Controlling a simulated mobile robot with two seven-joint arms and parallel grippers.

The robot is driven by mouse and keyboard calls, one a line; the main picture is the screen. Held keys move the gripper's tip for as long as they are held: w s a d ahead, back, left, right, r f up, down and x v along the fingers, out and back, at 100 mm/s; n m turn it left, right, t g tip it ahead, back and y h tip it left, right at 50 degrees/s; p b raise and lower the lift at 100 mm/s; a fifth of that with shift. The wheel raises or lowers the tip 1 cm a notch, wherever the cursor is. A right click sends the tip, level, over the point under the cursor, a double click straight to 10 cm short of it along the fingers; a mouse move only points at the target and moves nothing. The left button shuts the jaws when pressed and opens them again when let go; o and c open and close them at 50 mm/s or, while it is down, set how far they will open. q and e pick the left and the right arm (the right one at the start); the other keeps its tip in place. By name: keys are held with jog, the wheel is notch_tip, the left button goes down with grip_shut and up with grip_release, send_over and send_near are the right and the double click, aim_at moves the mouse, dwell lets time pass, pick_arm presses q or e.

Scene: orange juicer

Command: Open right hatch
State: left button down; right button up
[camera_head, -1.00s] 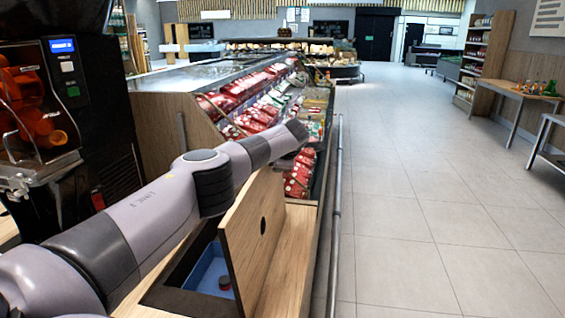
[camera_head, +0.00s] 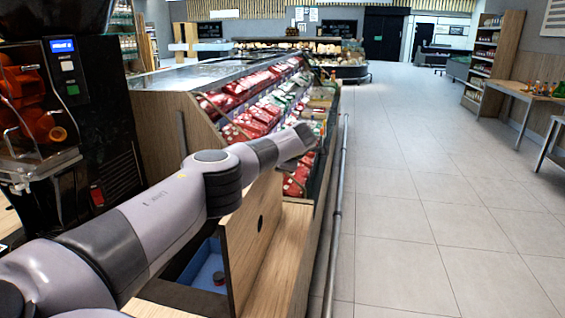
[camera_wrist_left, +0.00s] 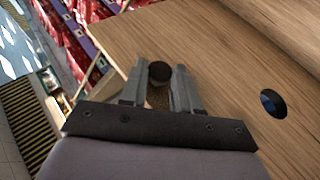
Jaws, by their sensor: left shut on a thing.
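The right hatch (camera_head: 250,240) is a light wooden panel with a dark round hole. In the head view it stands raised, nearly upright, beside an open compartment with a blue inside (camera_head: 207,265). The panel also fills much of the left wrist view (camera_wrist_left: 225,50). My right gripper is not in view.
The juicer (camera_head: 45,110) with oranges stands at the left. A cooler with red packages (camera_head: 265,115) is ahead. A metal rail (camera_head: 337,210) runs along the counter's right side. The tiled floor (camera_head: 420,220) beyond is clear.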

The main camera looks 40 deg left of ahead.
pick_arm(q)
jog(key=shift+w+r, duration=0.1)
jog(key=c, duration=0.9)
grip_release()
jog(key=shift+o, duration=0.2)
jog(key=v, duration=0.7)
jog(key=shift+p, duration=0.3)
jog(key=shift+d, duration=0.1)
